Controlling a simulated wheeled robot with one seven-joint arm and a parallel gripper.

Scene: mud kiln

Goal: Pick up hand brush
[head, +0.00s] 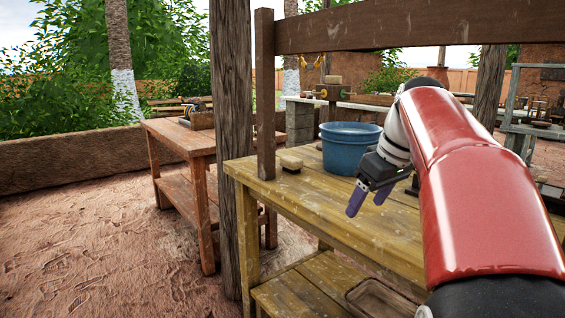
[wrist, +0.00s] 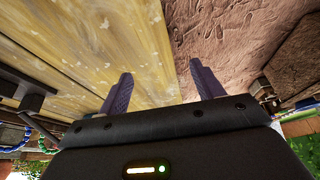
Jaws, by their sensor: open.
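A small block-shaped hand brush (head: 291,162) with a pale body lies on the yellowish wooden table (head: 325,200), near its far left corner and close to the wooden post. My gripper (head: 368,200) is to the right of the brush and nearer to me, apart from it, in front of the blue bucket. Its purple fingers are spread and empty, pointing down. In the wrist view my gripper (wrist: 160,85) shows both fingers apart, with the tabletop (wrist: 90,40) and bare earth beyond them. The brush does not show in the wrist view.
The blue bucket (head: 347,150) stands on the table just behind my gripper. An upright post (head: 265,95) and a crossbeam (head: 380,24) frame the table. A wooden tray (head: 375,297) is on the lower shelf. A second table (head: 175,135) stands left.

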